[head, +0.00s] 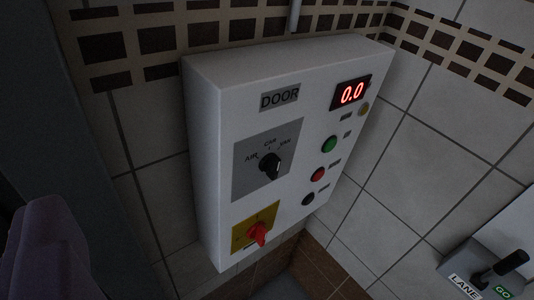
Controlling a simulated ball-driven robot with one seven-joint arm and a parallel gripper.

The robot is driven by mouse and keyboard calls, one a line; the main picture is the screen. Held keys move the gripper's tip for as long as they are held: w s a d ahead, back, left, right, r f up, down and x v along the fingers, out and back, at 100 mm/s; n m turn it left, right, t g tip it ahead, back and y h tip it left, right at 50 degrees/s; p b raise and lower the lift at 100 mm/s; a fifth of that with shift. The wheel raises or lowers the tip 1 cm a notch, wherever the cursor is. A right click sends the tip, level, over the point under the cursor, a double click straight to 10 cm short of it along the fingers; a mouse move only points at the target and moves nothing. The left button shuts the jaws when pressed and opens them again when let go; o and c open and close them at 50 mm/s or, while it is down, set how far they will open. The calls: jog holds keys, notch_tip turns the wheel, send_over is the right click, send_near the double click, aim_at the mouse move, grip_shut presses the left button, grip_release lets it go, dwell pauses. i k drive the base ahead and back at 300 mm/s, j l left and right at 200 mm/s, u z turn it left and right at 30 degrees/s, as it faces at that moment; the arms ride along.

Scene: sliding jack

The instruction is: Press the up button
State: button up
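A white control box (210,150) hangs on the tiled wall in the middle of the view, tilted in the picture. Its right side holds a green button (329,144), a red button (317,174) below it and a black button (308,199) lowest. A small label (347,134) beside the green button seems to read UP; the other labels are too small to read surely. A blurred purple-grey shape at the lower left edge may be part of my gripper (50,252). No fingertips show, and nothing touches the buttons.
The box also has a red 0.0 display (352,92), a black selector knob (270,166) and a red knob (258,234) on a yellow plate. A lever box (490,270) marked LANE and GO is at lower right. The space before the buttons is clear.

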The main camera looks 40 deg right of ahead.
aim_at(329, 146)
jog(key=i+l+z, duration=0.2)
jog(key=z, duration=0.25)
jog(key=i+z, duration=0.45)
